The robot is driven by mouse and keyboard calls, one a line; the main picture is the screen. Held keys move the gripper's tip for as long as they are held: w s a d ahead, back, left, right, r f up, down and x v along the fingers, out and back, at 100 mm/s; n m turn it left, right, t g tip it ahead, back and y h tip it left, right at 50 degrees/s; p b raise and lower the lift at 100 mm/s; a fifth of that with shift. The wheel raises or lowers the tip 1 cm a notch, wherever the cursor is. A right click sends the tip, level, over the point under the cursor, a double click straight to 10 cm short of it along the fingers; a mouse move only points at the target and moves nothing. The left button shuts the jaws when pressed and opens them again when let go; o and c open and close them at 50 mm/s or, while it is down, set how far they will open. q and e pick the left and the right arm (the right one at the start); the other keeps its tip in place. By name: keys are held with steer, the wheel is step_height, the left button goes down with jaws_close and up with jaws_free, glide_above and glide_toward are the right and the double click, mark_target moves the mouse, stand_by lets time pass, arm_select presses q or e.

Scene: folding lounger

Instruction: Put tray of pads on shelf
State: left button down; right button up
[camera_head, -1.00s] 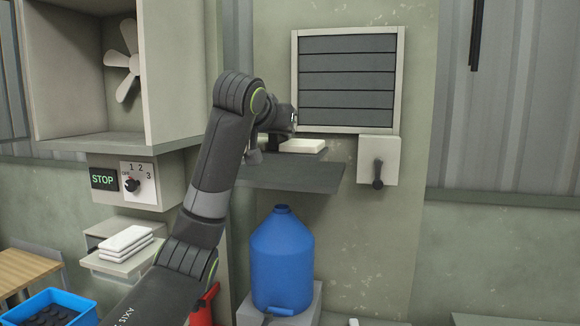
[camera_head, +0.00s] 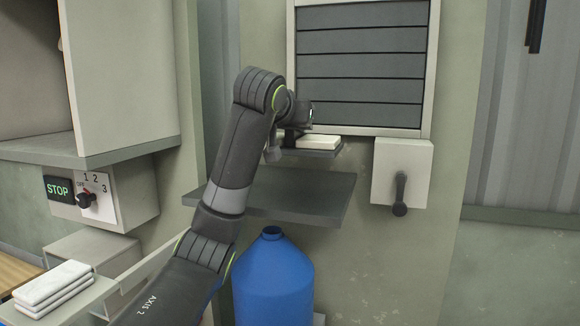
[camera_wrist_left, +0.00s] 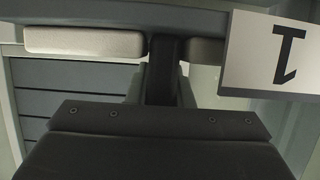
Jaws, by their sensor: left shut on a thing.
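The small dark tray (camera_head: 322,153) carries white pads (camera_head: 320,142) and is in my left gripper (camera_head: 300,138) in the head view. The gripper is shut on its near left part; my wrist hides that part. The dark grey shelf (camera_head: 285,195) juts from the wall below the tray, with a visible gap between them. In the left wrist view, pale pads (camera_wrist_left: 85,42) show on both sides of the dark fingers (camera_wrist_left: 162,75). My right gripper is in neither view.
A louvred panel (camera_head: 362,65) is on the wall behind the tray. A lever box (camera_head: 403,165) is right of the shelf. A blue jug (camera_head: 272,280) stands below the shelf. Folded white pads (camera_head: 55,285) lie at lower left. A plate marked 1 (camera_wrist_left: 265,60) shows in the wrist view.

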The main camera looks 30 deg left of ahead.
mark_target(294, 145)
arm_select(q)
steer(key=shift+s+f+p, duration=0.2)
steer(key=shift+f+p, duration=0.1)
steer(key=shift+f, duration=0.8)
steer(key=shift+a+f, duration=0.1)
steer(key=shift+f, duration=0.25)
steer(key=shift+w+f, duration=0.25)
steer(key=shift+f, duration=0.45)
step_height(294, 145, down, 2)
steer(key=shift+p, duration=0.65)
steer(key=shift+s+f, duration=0.1)
steer(key=shift+f, duration=0.45)
steer(key=c, duration=1.3)
jaws_free()
steer(key=shift+f, duration=0.1)
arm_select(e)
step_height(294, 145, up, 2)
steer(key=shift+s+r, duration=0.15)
